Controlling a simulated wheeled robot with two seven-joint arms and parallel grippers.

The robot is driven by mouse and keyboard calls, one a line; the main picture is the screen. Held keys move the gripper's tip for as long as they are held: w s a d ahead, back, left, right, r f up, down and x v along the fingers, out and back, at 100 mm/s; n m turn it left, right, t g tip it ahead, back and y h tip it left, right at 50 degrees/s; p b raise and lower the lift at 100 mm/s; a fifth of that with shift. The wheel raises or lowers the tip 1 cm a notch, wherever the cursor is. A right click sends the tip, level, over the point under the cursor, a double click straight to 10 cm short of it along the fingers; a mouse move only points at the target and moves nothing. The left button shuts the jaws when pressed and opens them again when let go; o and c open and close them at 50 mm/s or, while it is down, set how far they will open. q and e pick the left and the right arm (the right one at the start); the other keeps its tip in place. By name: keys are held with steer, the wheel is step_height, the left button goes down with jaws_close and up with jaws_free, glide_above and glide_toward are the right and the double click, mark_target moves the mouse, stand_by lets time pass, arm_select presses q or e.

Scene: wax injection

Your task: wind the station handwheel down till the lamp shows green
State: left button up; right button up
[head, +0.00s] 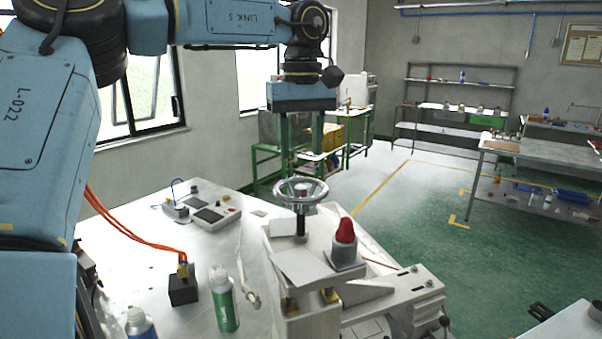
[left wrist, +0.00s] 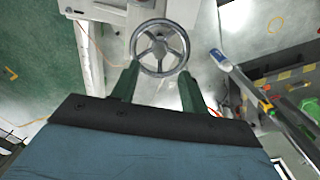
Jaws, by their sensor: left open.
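The station handwheel (head: 301,188) is a silver spoked wheel on a dark upright screw, on top of the white station (head: 302,262). The lamp (head: 345,230) is a red dome on a grey base, right of the wheel. My left gripper (head: 301,160) points down above the wheel, its two green fingers apart with nothing between them. In the left wrist view the handwheel (left wrist: 160,48) shows ahead of the fingertips (left wrist: 159,70), one finger towards each side of the rim. I cannot tell whether they touch it. My right gripper is not in view.
The station stands on a light table (head: 160,260). A green-and-white bottle (head: 224,300), a black block with orange cables (head: 183,287) and a small control box (head: 212,215) stand to its left. Shelves (head: 450,105) and another table (head: 540,155) are far back right.

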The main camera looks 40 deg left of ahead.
arm_select(q)
step_height(320, 180, up, 5)
steer(key=shift+r, duration=0.1)
